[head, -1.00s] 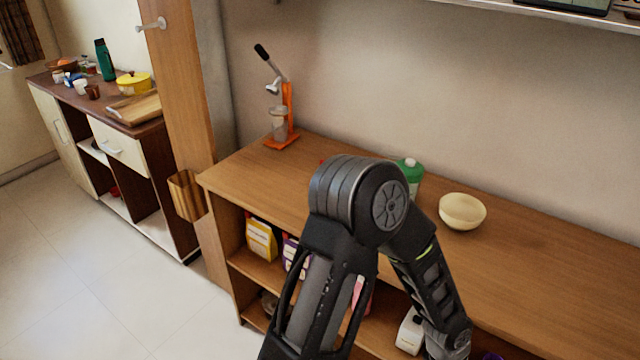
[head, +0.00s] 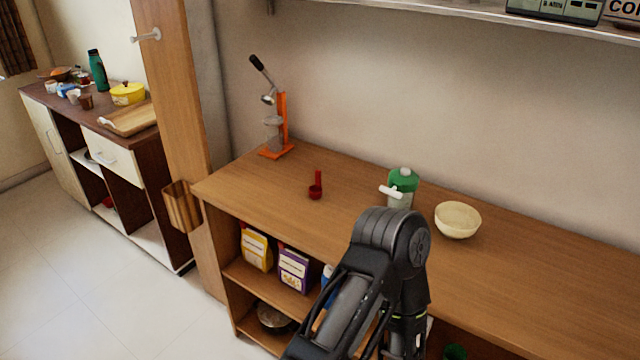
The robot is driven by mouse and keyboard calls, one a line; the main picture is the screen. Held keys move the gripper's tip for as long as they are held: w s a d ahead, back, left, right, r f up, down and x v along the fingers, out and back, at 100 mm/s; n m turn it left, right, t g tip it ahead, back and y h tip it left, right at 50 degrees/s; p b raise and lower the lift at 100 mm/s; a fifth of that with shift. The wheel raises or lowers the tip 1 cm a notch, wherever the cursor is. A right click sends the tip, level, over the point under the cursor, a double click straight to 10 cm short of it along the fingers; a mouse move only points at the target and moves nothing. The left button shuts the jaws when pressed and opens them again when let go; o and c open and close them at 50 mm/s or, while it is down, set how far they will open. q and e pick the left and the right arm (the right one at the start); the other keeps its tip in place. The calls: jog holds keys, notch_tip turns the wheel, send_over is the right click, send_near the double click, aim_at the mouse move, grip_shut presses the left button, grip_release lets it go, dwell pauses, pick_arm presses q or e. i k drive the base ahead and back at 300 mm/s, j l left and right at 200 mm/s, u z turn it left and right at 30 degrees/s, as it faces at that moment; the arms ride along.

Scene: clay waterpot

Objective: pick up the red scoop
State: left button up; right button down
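The red scoop (head: 316,188) lies on the wooden counter (head: 264,183), left of the green-topped bottle, with its handle pointing up and away toward the wall. Nothing touches it. One of my arms rises from the bottom of the head view, in front of the counter and to the right of the scoop. Its gripper is out of sight, and no other gripper shows.
An orange juicer press (head: 276,130) stands behind and left of the scoop. The counter around the scoop is clear.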

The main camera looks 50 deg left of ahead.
aim_at(315, 191)
jog(key=i+j, duration=0.1)
jog(key=i, duration=0.2)
jog(key=i+j, duration=0.1)
jog(key=i, duration=0.2)
jog(key=u, duration=2.1)
jog(key=z, duration=0.4)
jog(key=j+z, duration=0.3)
jog(key=z, duration=0.15)
jog(key=j+z, duration=0.35)
jog(key=z, duration=0.15)
jog(key=k+j+z, duration=0.1)
jog(key=j+z, duration=0.15)
jog(key=z, duration=0.2)
jog(key=k+j+z, duration=0.1)
jog(key=j, duration=0.3)
jog(key=k+j+z, duration=0.1)
jog(key=k+j, duration=0.2)
jog(key=k+j+z, duration=0.1)
jog(key=k+j, duration=0.15)
jog(key=j, duration=0.25)
